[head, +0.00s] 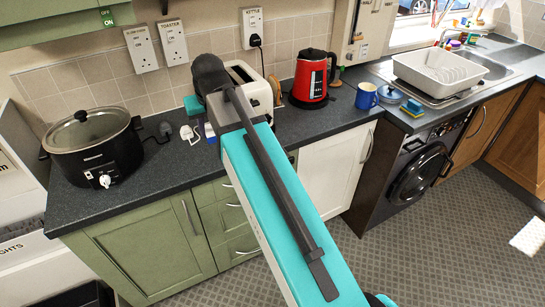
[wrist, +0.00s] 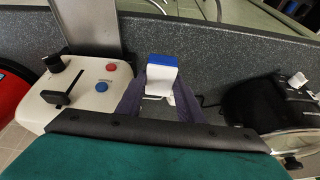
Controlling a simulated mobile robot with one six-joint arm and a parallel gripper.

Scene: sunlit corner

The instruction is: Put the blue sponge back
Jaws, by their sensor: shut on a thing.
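The blue sponge (wrist: 161,60), a small block with a blue top and a white body, sits between the two dark fingers of my gripper (wrist: 161,84) in the wrist view. My gripper is shut on it, above the worktop in front of the wall. In the head view my arm covers most of the gripper, and a bit of the sponge's blue and white (head: 209,131) shows left of the arm, between the slow cooker and the toaster. Another sponge (head: 413,108), yellow with a blue top, lies on the worktop near the sink.
A white toaster (head: 247,88) and red kettle (head: 314,78) stand right of my gripper, a black slow cooker (head: 92,146) left.

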